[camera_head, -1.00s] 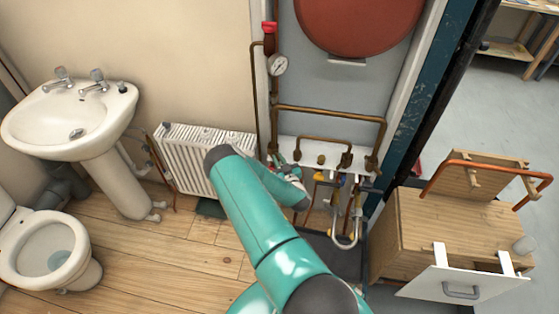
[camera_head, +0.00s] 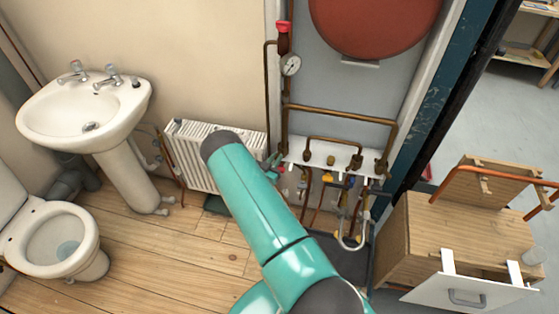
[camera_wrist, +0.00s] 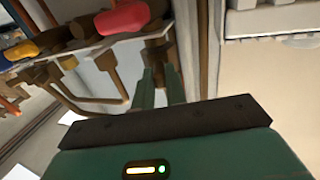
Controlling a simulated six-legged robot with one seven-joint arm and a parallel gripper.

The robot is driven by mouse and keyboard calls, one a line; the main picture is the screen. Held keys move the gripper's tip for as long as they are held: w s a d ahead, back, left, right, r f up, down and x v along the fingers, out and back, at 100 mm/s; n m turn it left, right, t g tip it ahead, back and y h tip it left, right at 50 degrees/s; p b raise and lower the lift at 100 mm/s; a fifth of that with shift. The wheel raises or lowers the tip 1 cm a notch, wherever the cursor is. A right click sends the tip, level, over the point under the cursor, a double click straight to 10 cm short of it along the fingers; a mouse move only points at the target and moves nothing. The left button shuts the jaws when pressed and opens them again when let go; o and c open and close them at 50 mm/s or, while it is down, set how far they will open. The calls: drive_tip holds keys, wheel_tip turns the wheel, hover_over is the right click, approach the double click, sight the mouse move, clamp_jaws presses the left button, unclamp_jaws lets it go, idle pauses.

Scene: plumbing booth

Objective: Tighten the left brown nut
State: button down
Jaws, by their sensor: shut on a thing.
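A brown nut (camera_wrist: 157,52) on a brown pipe is at the top middle of the wrist view, at the tips of my gripper (camera_wrist: 161,80). The two green fingers stand close together and are shut on it, though the exact contact is dark and blurred. In the head view my gripper (camera_head: 272,166) is small and partly hidden behind my teal arm. It is at the left end of the white pipe board (camera_head: 322,155), by the left brown pipe. The nut itself cannot be made out clearly there.
The radiator (camera_head: 190,158) stands just left of the pipes. A gauge (camera_head: 290,65) is above, and a wooden cabinet (camera_head: 440,240) stands at the right.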

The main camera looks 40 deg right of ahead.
drive_tip(key=shift+w+a+m+g+h, duration=0.1)
drive_tip(key=shift+w+m+g+h, duration=0.2)
drive_tip(key=shift+m+g, duration=0.55)
drive_tip(key=shift+w+a+m+g+h, duration=0.15)
drive_tip(key=shift+w+m+g, duration=0.3)
drive_tip(key=shift+g, duration=0.75)
drive_tip(key=shift+w+m+g+h, duration=0.3)
drive_tip(key=shift+m+g, duration=0.4)
drive_tip(key=shift+g, duration=0.35)
drive_tip(key=c, duration=1.4)
unclamp_jaws()
drive_tip(key=shift+c, duration=0.2)
drive_tip(key=a, duration=1.3)
drive_tip(key=shift+s+a, duration=0.2)
drive_tip(key=shift+a, duration=0.15)
